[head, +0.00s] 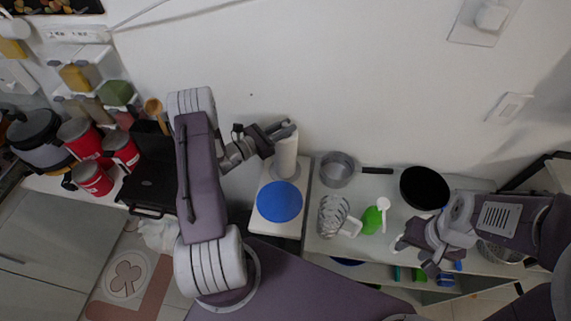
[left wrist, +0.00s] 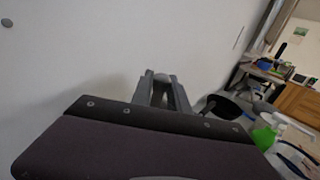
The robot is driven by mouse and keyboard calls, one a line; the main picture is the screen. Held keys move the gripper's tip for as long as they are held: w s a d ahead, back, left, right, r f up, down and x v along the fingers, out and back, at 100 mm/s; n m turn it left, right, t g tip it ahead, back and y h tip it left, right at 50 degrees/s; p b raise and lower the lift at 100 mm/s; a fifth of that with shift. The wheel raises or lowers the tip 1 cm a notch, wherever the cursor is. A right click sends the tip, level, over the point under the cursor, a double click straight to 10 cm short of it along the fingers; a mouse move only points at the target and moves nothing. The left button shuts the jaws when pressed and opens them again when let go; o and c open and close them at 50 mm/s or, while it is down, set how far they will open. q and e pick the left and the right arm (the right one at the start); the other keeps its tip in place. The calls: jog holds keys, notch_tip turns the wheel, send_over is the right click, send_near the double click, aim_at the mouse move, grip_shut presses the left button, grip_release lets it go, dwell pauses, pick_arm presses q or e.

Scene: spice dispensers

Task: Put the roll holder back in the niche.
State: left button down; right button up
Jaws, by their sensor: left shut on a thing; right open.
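The roll holder (head: 285,158), with a white paper roll, stands roughly upright at the back of the white counter section, close to the wall. My left gripper (head: 282,131) is shut on its top end. In the left wrist view the left gripper's fingers (left wrist: 164,92) show above the dark wrist body, with a small pale round top between them. My right gripper (head: 418,253) is open and empty, over the counter's front edge at the right. I cannot single out the niche.
The blue round plate (head: 279,201) lies just in front of the roll. A saucepan (head: 338,169), a black pan (head: 425,188), a glass rack (head: 332,215) and a green item (head: 371,220) stand to the right. Red canisters (head: 92,178) and a black grill (head: 150,178) are at the left.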

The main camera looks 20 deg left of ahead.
pick_arm(q)
jog(key=shift+r, duration=0.15)
dwell(0.8)
jog(key=shift+r+b, duration=0.5)
jog(key=shift+r, duration=1.25)
jog(key=shift+d+r, duration=0.15)
jog(key=shift+r, duration=0.1)
jog(key=s+d+r+b, duration=0.2)
jog(key=d+r, duration=0.5)
jog(key=d, duration=0.4)
jog(key=shift+s, duration=0.65)
jog(key=shift+f, duration=0.1)
